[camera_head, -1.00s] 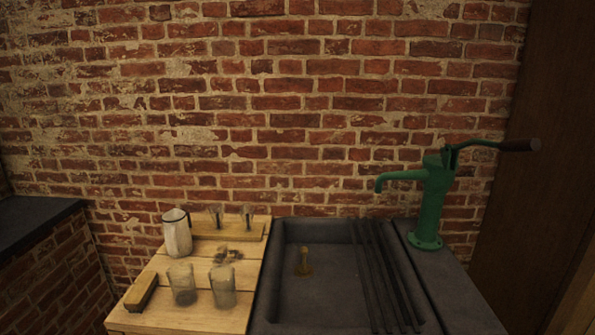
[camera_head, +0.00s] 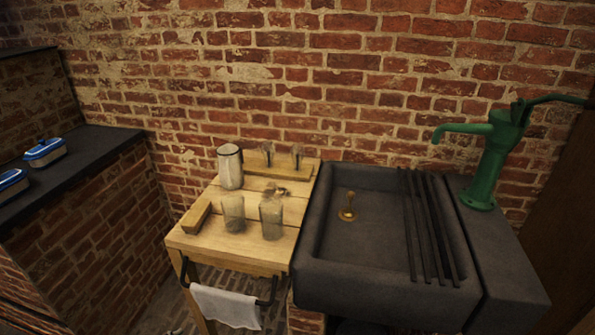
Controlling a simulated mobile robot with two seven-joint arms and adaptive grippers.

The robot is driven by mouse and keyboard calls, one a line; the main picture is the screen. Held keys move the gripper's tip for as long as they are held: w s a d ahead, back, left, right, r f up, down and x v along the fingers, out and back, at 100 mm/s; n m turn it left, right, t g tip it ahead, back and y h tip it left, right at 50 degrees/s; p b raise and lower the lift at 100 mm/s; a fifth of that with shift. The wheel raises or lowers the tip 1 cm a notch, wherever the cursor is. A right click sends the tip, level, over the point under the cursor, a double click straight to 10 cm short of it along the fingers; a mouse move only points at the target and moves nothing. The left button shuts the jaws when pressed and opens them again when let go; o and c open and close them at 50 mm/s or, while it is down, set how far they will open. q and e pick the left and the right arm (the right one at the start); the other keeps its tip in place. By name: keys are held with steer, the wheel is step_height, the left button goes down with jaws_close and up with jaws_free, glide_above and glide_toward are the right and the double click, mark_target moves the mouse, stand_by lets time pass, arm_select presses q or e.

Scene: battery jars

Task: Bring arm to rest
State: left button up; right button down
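Neither of my grippers nor any part of my arms shows in the head view. Two glass jars (camera_head: 271,216) and (camera_head: 233,213) stand upright near the front of a wooden table (camera_head: 208,248). A pale jug (camera_head: 230,167) stands behind them at the back left. A wooden rack (camera_head: 254,172) at the back edge holds two small upright items (camera_head: 297,156) that are too small to make out. A small dark cluster (camera_head: 276,190) lies between the rack and the jars. A wooden block or brush (camera_head: 196,217) lies at the table's left edge.
A dark stone sink (camera_head: 375,285) with a brass piece (camera_head: 347,207) in its basin and dark bars (camera_head: 425,225) adjoins the table. A green hand pump (camera_head: 490,160) stands right. A white towel (camera_head: 226,306) hangs in front. Blue-and-white containers (camera_head: 45,152) sit on the left ledge (camera_head: 92,160).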

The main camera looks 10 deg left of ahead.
arm_select(q)
steer(key=d+f+n+t+h, duration=0.2)
steer(key=d+f+h, duration=0.3)
steer(key=d+f, duration=0.4)
steer(key=shift+s+d+n+t, duration=0.2)
steer(key=shift+d+n+t, duration=0.1)
steer(key=shift+d, duration=0.7)
